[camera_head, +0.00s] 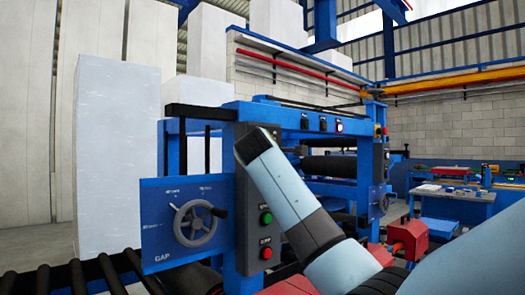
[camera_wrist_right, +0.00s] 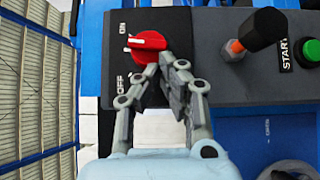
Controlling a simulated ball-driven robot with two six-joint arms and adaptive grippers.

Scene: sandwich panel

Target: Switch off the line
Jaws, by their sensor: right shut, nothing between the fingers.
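A red rotary knob (camera_wrist_right: 147,45) sits on the dark control panel (camera_wrist_right: 205,30) in the right wrist view, with the words ON and OFF beside it. Its grip lies roughly across the picture; I cannot tell for sure which word it points at. My right gripper (camera_wrist_right: 168,66) is shut with nothing between its fingers. Its fingertips are at the knob's lower right edge; whether they touch it is unclear. In the head view my arm hides the knob and this gripper. My left gripper is not in view.
A black-topped lever (camera_wrist_right: 258,30) with an orange stem and a green START button (camera_wrist_right: 312,50) are right of the knob. The head view shows a green button (camera_head: 266,218), a red button (camera_head: 266,253), a GAP handwheel (camera_head: 195,223) and a lit red lamp (camera_head: 339,126).

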